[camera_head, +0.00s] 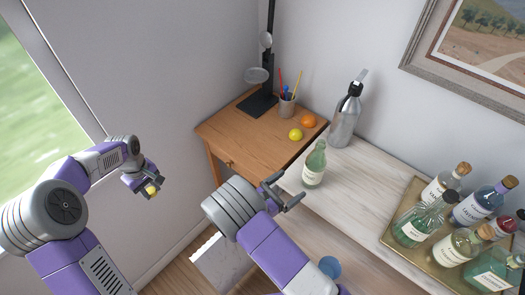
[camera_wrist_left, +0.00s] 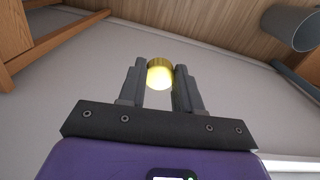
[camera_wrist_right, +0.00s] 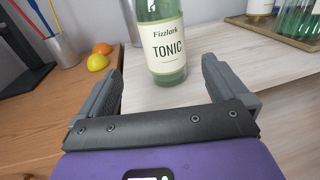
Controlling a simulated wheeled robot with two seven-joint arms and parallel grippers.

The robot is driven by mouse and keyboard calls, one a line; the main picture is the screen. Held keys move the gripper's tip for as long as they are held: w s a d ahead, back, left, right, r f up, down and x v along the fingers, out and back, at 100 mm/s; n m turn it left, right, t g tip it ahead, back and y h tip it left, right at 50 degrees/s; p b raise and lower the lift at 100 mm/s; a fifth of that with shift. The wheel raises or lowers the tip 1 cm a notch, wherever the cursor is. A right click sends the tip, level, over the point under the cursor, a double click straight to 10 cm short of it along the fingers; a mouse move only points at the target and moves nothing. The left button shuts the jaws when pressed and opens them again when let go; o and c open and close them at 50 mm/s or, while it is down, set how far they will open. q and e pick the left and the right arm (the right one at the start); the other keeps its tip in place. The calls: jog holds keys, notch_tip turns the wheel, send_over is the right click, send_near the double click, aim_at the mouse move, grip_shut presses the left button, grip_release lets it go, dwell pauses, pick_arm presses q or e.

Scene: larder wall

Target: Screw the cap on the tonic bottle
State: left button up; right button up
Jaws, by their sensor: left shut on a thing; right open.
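The tonic bottle (camera_head: 314,166) is green glass with a cream label and stands upright on the pale wooden top. In the right wrist view the bottle (camera_wrist_right: 163,45) shows its "Tonic" label, and its top is out of frame. My right gripper (camera_head: 289,191) is open and empty, just left of the bottle; its fingers (camera_wrist_right: 160,78) point toward it, apart from it. My left gripper (camera_head: 148,187) is shut on the yellow-gold cap (camera_wrist_left: 160,74), held in the air at the left, well away from the bottle.
A gold tray (camera_head: 391,235) with several corked bottles stands on the right. A steel soda siphon (camera_head: 345,118) stands behind the tonic bottle. A lemon (camera_head: 295,134), an orange (camera_head: 308,121) and a pen cup (camera_head: 287,107) sit on the brown desk (camera_head: 232,132).

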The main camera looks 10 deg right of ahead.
aim_at(307, 175)
pick_arm(q)
jog(key=shift+s+r, duration=0.2)
jog(key=shift+s, duration=0.45)
jog(key=shift+w, duration=0.15)
pick_arm(e)
jog(key=x, duration=0.6)
jog(key=shift+s+d+r, duration=0.2)
jog(key=shift+d, duration=0.15)
pick_arm(q)
jog(key=shift+r, duration=0.1)
jog(key=shift+r, duration=0.1)
pick_arm(e)
jog(key=shift+x, duration=2.6)
jog(key=shift+r, duration=0.2)
jog(key=shift+w, duration=0.1)
jog(key=c, duration=1.5)
